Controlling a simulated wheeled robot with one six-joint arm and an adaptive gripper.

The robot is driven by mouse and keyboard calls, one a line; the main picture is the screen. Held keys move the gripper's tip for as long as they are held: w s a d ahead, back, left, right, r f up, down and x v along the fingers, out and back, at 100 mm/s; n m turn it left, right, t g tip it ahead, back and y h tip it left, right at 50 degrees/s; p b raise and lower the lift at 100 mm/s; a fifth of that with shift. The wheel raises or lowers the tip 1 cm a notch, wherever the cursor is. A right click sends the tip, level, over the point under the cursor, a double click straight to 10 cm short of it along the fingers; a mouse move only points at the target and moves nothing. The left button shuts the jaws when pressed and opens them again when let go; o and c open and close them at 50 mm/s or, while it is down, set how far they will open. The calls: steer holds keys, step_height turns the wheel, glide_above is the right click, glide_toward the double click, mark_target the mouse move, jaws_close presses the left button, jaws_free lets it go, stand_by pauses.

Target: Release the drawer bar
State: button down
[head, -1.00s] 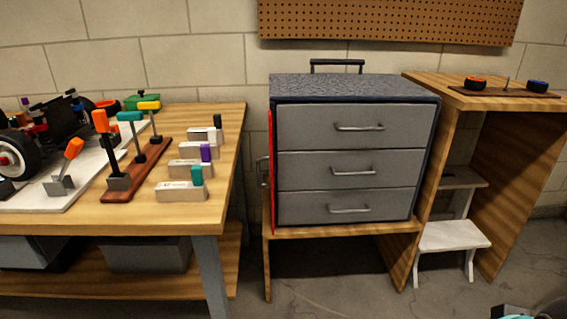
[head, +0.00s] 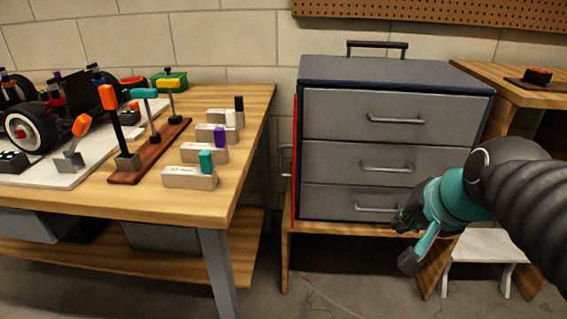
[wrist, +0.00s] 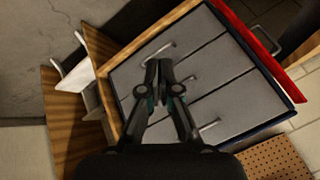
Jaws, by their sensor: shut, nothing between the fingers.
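The grey cabinet (head: 340,146) has three closed drawers, each with a metal handle. A red bar (head: 295,165) runs upright along the left edge of its front, seen nearly edge-on. In the wrist view the red bar (wrist: 256,45) lies along the cabinet's upper right side. My gripper (head: 402,224) is in front of the cabinet at the lower drawer's right part, to the right of the red bar and apart from it. In the wrist view my gripper's fingers (wrist: 158,66) are shut and empty, pictured over the drawer fronts.
A workbench (head: 250,150) with an RC car, upright tools and labelled blocks stands at left. A wooden stand (head: 470,85) and a white step stool (head: 485,245) are at right. A side handle (head: 286,160) sticks out by the red bar. Floor before the cabinet is clear.

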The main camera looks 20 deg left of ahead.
mark_target(280, 155)
steer(key=w+a+r+m+y+b, duration=0.1)
steer(key=w+a+r+m+y, duration=0.1)
steer(key=w+a, duration=0.55)
steer(key=w+a+r+m+y+b, duration=0.1)
steer(key=w+a+m+y, duration=0.2)
steer(key=a, duration=0.8)
steer(key=shift+h, duration=0.5)
steer(key=x, duration=0.4)
steer(key=w+r+x, duration=0.1)
steer(key=x, duration=0.3)
steer(key=w+r+b+x, duration=0.1)
steer(key=x, duration=0.3)
steer(key=shift+a+f, duration=0.1)
steer(key=shift+a, duration=0.25)
steer(key=shift+w+a, duration=0.35)
steer(key=shift+a, duration=0.1)
steer(key=shift+w+a+p, duration=0.35)
steer(key=shift+a+p, duration=0.55)
steer(key=shift+p, duration=0.15)
steer(key=shift+a, duration=0.1)
